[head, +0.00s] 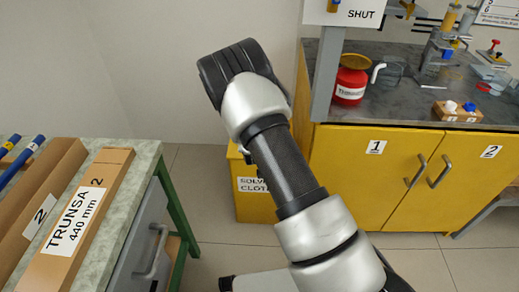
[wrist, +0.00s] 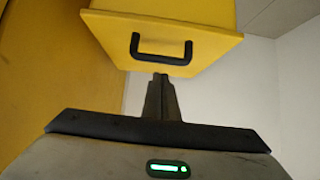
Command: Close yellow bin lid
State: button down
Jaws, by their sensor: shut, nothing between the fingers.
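The yellow bin (head: 258,207) stands on the floor beside the yellow cabinet, with a label about solvent cloth on its front. My arm hides much of its top in the head view. In the wrist view the yellow lid (wrist: 108,28) shows with a black U-shaped handle (wrist: 186,52), and part of the bin body (wrist: 165,7) is behind it. The lid looks close against the body, but I cannot tell if it is fully shut. My gripper (wrist: 160,77) is shut and empty, its tips by the lid's edge below the handle. Contact is unclear.
The yellow cabinet (head: 375,175) with a dark worktop stands right of the bin, holding a red container (head: 350,86) and other lab items. A workbench (head: 140,160) with labelled cardboard boxes is at the left. Tiled floor (head: 205,200) is open between them.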

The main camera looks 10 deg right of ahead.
jog(key=s+a+f+p, duration=0.15)
jog(key=s+f, duration=0.25)
jog(key=s, duration=0.5)
jog(key=s+r+g+y, duration=0.1)
jog(key=s+r, duration=0.2)
jog(key=r, duration=1.1)
jog(key=s+r+g+y, duration=0.2)
jog(key=s+r, duration=0.1)
jog(key=r, duration=1.1)
jog(key=s+d+r+n+g, duration=0.15)
jog(key=s+r, duration=0.45)
jog(key=s, duration=0.7)
jog(key=s+d+r+n, duration=0.1)
jog(key=s+d+r, duration=0.2)
jog(key=s+r, duration=0.7)
jog(key=s+r+h+p, duration=0.1)
jog(key=s+r+p, duration=0.2)
jog(key=r+p, duration=1.9)
jog(key=p, duration=0.3)
jog(key=shift+s+a, duration=0.15)
